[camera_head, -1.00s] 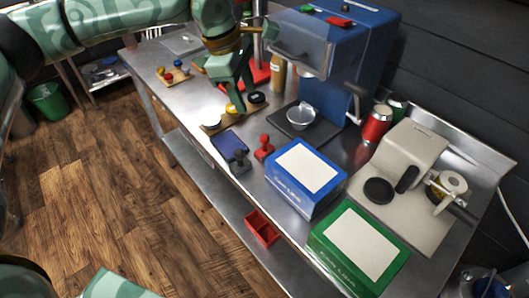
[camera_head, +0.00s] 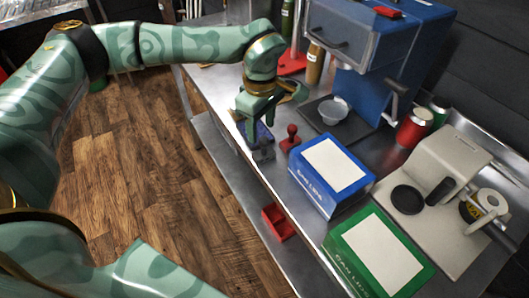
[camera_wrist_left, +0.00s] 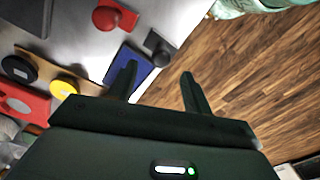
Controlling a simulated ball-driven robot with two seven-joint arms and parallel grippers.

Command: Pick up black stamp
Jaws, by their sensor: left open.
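The black stamp (camera_head: 263,154) stands near the table's front edge, partly hidden by my left gripper in the head view. In the left wrist view the black stamp (camera_wrist_left: 158,46) shows just beyond the fingertips, apart from them. My left gripper (camera_head: 259,128) is open and empty; its two fingers (camera_wrist_left: 159,72) point toward the stamp area. A blue pad (camera_wrist_left: 124,67) lies beside the stamp, partly behind one finger. A red stamp (camera_head: 290,138) stands to the right of the black one. My right gripper is out of view.
A blue box (camera_head: 322,203) and a green box (camera_head: 345,262) stand to the right along the front edge. A blue machine (camera_head: 385,60) stands behind. A red tray (camera_head: 278,222) is on the lower shelf. Round black (camera_wrist_left: 18,67) and yellow (camera_wrist_left: 62,88) pieces lie left of the pad.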

